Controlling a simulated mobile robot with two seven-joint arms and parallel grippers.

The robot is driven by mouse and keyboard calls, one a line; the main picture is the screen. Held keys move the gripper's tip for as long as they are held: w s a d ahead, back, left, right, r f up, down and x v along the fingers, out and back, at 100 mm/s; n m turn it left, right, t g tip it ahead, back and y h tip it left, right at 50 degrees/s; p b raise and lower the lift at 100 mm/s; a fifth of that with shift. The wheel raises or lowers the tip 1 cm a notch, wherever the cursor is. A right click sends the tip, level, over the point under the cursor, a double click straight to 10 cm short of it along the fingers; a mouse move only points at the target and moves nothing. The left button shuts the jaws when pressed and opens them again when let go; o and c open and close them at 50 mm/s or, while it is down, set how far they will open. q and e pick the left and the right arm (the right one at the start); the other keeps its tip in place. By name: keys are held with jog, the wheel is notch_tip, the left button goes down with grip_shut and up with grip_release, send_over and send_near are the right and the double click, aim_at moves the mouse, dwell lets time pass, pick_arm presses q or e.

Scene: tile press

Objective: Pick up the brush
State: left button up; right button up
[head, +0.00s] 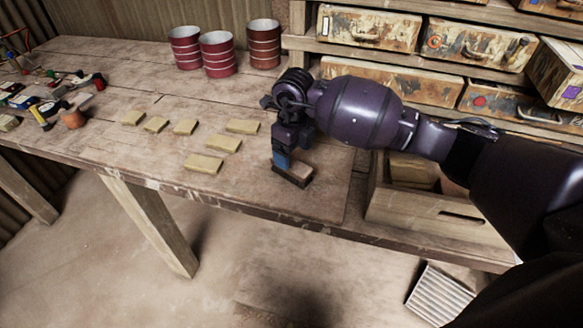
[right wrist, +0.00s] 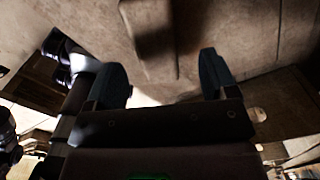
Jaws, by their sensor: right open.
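The brush (head: 299,175) looks like a small block with a tan top and dark lower part. It rests on the workbench near its front edge, partly hidden by my right gripper (head: 283,162). In the right wrist view the brush (right wrist: 152,35) is a brown block lying on the wood, ahead of and between my two dark blue fingers (right wrist: 164,72). My right gripper is open, its fingers apart, just above the brush. I cannot tell whether a finger touches it. My left gripper is in neither view.
Several pale tiles (head: 223,144) lie on the workbench (head: 95,165) left of my gripper. Red cans (head: 218,55) stand at the back. Small tools and a clay pot (head: 73,119) lie far left. A wooden crate (head: 430,212) and shelf drawers (head: 368,28) are at right.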

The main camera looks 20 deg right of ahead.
jog(key=shift+w+a+f, duration=0.1)
jog(key=shift+a+f, duration=0.1)
jog(key=shift+f, duration=1.15)
jog(key=shift+w+a+f, duration=0.1)
jog(key=shift+a+f, duration=0.05)
jog(key=shift+f, duration=1.15)
jog(key=c, duration=1)
jog(key=shift+c, duration=0.2)
jog(key=shift+r, duration=0.2)
notch_tip(320, 180, up, 20)
jog(key=shift+f+p, duration=0.15)
jog(key=shift+p, duration=0.2)
